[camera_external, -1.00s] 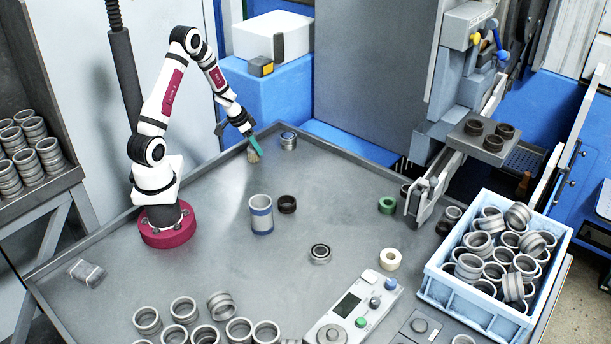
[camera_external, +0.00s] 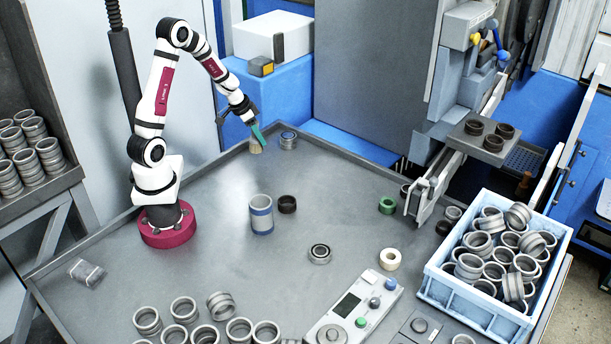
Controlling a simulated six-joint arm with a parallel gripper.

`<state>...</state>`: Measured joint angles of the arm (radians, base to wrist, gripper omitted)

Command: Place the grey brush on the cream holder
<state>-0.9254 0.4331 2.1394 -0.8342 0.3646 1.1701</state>
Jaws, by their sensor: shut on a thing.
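My gripper (camera_external: 246,119) is shut on a brush (camera_external: 257,134) at the back left of the table. The brush has a teal-green handle and pale beige bristles that hang downward; I see no grey on it. The brush is tilted and appears to be above the tabletop. A pale, open-topped cylinder with blue bands (camera_external: 261,214) stands upright mid-table, in front of and apart from the brush. A cream ring (camera_external: 390,259) lies farther right, near the control panel. I cannot tell which of these two is the cream holder. The finger contact is too small to see clearly.
A dark ring (camera_external: 287,204) is beside the banded cylinder. A metal ring stack (camera_external: 289,141) is right of the brush. A green ring (camera_external: 387,205), a bearing ring (camera_external: 320,253) and a control panel (camera_external: 355,306) lie farther off. A blue crate (camera_external: 470,299) holds many rings.

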